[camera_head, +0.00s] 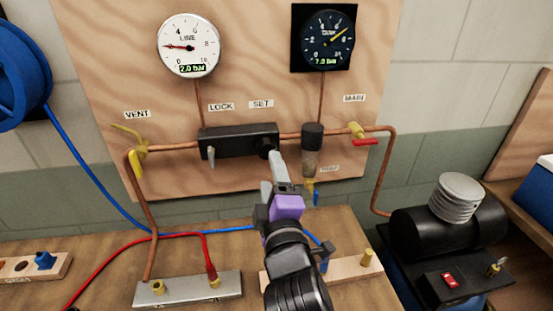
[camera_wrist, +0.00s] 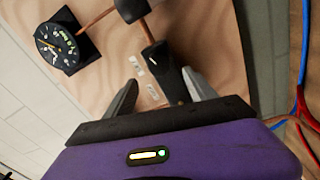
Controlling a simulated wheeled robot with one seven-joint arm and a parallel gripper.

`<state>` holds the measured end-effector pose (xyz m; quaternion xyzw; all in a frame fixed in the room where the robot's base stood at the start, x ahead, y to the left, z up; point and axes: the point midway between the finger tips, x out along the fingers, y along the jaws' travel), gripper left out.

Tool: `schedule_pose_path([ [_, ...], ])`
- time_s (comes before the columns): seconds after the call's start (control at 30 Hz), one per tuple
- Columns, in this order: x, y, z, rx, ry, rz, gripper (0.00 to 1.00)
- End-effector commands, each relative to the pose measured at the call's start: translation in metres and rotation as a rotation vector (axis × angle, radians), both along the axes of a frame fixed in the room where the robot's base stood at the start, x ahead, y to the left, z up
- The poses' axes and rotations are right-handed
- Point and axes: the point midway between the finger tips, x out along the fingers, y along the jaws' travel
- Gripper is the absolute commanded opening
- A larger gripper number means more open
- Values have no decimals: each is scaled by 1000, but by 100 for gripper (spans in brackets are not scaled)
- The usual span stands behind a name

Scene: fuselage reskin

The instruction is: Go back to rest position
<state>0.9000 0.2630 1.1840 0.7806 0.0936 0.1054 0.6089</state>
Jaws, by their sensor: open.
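My gripper (camera_head: 276,172) reaches up in the middle of the head view, its fingertips just below the right end of the black regulator block (camera_head: 225,143) on the wooden panel. In the wrist view my gripper (camera_wrist: 160,95) has its two grey fingers apart, with a black knob (camera_wrist: 168,75) of the block showing between and beyond them. Nothing is seen held. Whether a finger touches the knob cannot be told.
The panel bears a white LINE gauge (camera_head: 188,46) reading 2.0 bar and a black gauge (camera_head: 323,40) reading 7.0 bar. A metal manifold (camera_head: 190,290) and compressor (camera_head: 445,232) stand below.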

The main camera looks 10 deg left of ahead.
Motion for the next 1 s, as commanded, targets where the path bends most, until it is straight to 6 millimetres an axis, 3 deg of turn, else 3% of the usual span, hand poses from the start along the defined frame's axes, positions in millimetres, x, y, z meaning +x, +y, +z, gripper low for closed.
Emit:
schedule_pose_path([
  [0.2,-1,3,6,67,-5,18,64],
  [0.3,-9,9,31,202,-40,72,64],
  [0.37,-20,5,37,317,-47,108,64],
  [0.67,-79,-40,-1,686,30,164,64],
  [1.0,-174,-122,-68,1050,146,105,64],
])
